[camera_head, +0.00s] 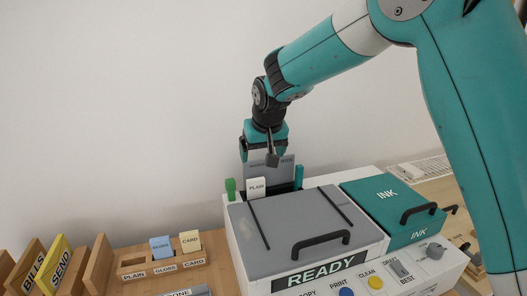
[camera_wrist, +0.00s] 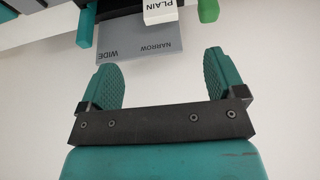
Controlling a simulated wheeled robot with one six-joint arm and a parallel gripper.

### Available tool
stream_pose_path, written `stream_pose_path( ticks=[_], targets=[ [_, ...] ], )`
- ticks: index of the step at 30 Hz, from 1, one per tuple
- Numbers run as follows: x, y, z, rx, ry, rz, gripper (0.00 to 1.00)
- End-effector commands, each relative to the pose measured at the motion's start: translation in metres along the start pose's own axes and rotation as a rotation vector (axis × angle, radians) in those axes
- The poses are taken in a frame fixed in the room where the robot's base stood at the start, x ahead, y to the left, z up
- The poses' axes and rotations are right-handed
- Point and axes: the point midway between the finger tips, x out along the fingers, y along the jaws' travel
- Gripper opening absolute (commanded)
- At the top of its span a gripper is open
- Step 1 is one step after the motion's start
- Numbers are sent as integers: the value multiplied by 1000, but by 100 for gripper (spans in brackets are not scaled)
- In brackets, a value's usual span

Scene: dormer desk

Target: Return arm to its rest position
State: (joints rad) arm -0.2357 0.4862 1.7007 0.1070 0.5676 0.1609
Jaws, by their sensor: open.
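My gripper (camera_wrist: 161,80) is open and empty in the wrist view, its two teal ridged fingers well apart. In the head view my arm reaches down from the upper right, and its end hangs at the back of the printer (camera_head: 312,232), just above the rear paper slot. A grey guide plate marked NARROW and WIDE (camera_wrist: 143,50) shows beyond the fingers in the wrist view, with nothing gripped. A white PLAIN tab (camera_head: 257,187) stands in the slot beside a green tab (camera_head: 231,189). The fingertips are partly hidden in the head view.
The printer's grey lid is shut and its front reads READY (camera_head: 319,270). A teal INK cover (camera_head: 394,210) is at its right. A wooden card holder (camera_head: 160,262) with blue and cream cards stands left, near BILLS and SEND slots (camera_head: 45,270). The wall behind is bare.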

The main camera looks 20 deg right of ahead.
Motion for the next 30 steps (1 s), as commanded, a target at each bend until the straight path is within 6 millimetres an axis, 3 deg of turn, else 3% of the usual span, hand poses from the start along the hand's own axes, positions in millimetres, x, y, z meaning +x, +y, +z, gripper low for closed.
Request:
stream_pose_path(
  ticks=[6, 19, 22, 26, 30],
  targets=[
    [-15, 0, 0, 0, -1, 0, 89],
    [-16, 0, 0, -1, -1, -1, 89],
    [-24, -3, 10, -20, -11, -18, 89],
    [-59, -15, 54, -108, -56, -94, 89],
    [-108, -31, 142, -263, -135, -227, 89]
  ],
)
